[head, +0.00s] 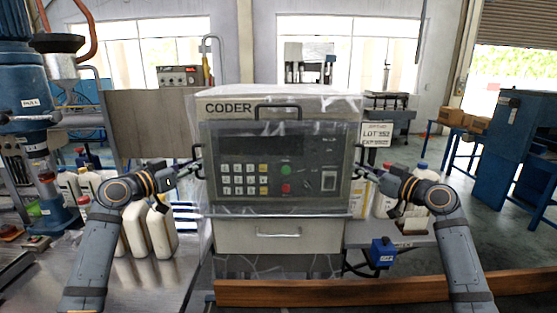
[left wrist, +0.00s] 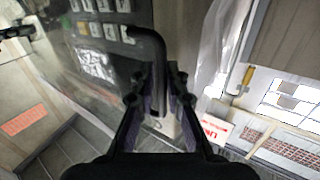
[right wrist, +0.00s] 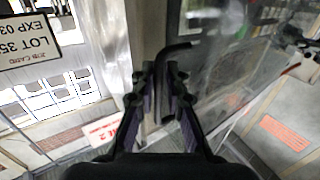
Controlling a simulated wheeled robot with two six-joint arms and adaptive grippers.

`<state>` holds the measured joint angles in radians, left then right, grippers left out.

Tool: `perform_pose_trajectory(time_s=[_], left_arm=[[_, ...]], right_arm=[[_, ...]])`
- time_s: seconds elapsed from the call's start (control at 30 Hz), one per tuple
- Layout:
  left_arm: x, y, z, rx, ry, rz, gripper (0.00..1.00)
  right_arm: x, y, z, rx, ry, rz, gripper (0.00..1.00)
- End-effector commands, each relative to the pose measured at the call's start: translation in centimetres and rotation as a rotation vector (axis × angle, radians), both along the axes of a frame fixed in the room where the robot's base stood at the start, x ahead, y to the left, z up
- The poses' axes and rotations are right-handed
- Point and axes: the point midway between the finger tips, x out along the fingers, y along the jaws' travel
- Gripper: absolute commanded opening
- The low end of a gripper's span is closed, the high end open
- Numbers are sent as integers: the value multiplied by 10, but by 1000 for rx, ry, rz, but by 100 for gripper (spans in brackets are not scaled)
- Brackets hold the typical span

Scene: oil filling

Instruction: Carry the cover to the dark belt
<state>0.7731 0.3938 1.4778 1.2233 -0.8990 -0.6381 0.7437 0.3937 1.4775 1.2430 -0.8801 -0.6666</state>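A clear, shiny cover (head: 300,212) stands over the dark keypad front of the grey coder machine (head: 228,93). It has a dark bar handle on each side. My left gripper (head: 197,162) is at the left side handle; in the left wrist view the handle (left wrist: 154,45) runs between its closed fingers (left wrist: 158,75). My right gripper (head: 362,164) is at the right side handle; in the right wrist view that handle (right wrist: 174,50) runs between its closed fingers (right wrist: 161,75). A dark strip (head: 14,268) lies at the lower left edge; whether it is the dark belt I cannot tell.
White bottles (head: 160,235) stand on the metal table left of the coder, and more (head: 384,205) stand to the right. A wooden beam (head: 345,290) crosses the front. A blue box (head: 382,253) hangs at the right. A blue machine (head: 22,90) stands far left.

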Motion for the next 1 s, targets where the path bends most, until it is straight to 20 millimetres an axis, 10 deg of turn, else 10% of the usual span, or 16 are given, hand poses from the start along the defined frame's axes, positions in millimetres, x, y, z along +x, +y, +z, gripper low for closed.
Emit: perform_pose_trajectory(time_s=[1.0], left_arm=[[0, 1, 9, 0, -1, 2, 0]], right_arm=[[0, -1, 9, 0, -2, -3, 0]])
